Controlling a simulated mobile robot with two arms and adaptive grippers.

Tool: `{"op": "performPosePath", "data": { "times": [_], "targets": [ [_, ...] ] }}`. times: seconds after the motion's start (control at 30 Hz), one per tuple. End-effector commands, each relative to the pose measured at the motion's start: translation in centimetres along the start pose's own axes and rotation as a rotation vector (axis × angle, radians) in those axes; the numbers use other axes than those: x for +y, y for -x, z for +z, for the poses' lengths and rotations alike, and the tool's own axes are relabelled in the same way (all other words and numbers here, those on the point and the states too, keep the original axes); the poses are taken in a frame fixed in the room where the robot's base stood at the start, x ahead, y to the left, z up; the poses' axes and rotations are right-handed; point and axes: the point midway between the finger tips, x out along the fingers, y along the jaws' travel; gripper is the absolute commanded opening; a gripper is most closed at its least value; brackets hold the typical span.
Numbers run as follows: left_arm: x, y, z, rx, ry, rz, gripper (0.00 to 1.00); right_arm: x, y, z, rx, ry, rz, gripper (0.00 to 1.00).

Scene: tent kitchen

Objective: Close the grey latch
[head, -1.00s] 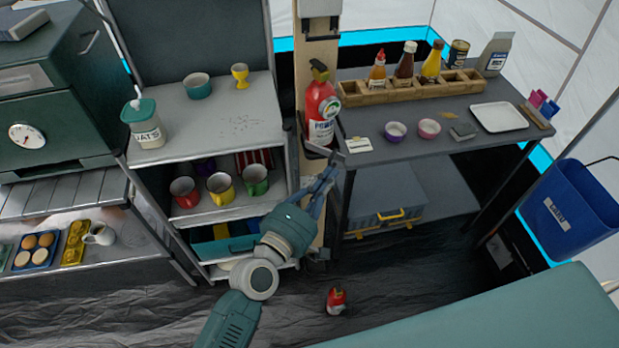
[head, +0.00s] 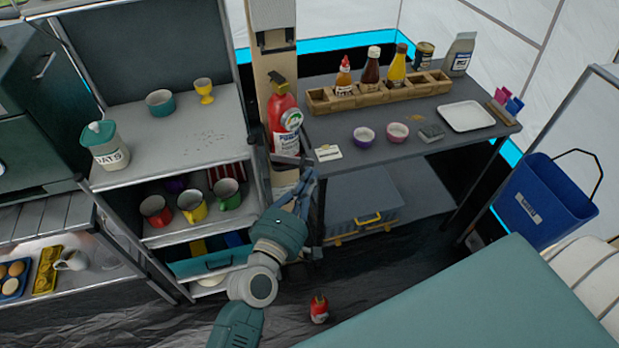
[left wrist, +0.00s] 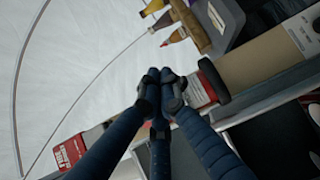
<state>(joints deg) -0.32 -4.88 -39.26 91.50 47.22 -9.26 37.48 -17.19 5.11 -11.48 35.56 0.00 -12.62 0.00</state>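A red fire extinguisher (head: 284,122) hangs on the wooden post. A thin grey bar (head: 287,159) sticks out across its lower part; it looks like the grey latch, standing out from the post. My left gripper (head: 308,178) is just below and right of this bar. Whether they touch cannot be told. In the left wrist view, the blue fingers (left wrist: 163,88) have their dark tips together, with nothing visible between them. A red and white surface (left wrist: 206,88) and a black curved part lie just right of the tips. My right gripper is not in view.
A grey table (head: 400,145) with bowls and a sauce rack (head: 378,92) stands right of the post. A shelf unit (head: 200,135) with mugs stands left. A small red object (head: 319,310) is on the floor. A teal surface (head: 480,300) fills the lower right.

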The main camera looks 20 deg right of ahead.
Motion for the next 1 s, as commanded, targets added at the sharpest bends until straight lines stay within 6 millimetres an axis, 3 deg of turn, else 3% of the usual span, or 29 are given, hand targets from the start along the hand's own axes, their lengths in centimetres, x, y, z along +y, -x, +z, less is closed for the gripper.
{"op": "performPosePath", "data": {
  "times": [0.27, 1.0],
  "targets": [
    [0.0, 0.0, 0.0, -0.001, 0.001, 0.001, 0.00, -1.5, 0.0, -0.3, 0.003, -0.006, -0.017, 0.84],
    [0.0, 0.0, 0.0, 0.000, 0.000, 0.000, 0.00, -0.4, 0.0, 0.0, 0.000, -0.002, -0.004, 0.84]
  ]
}}
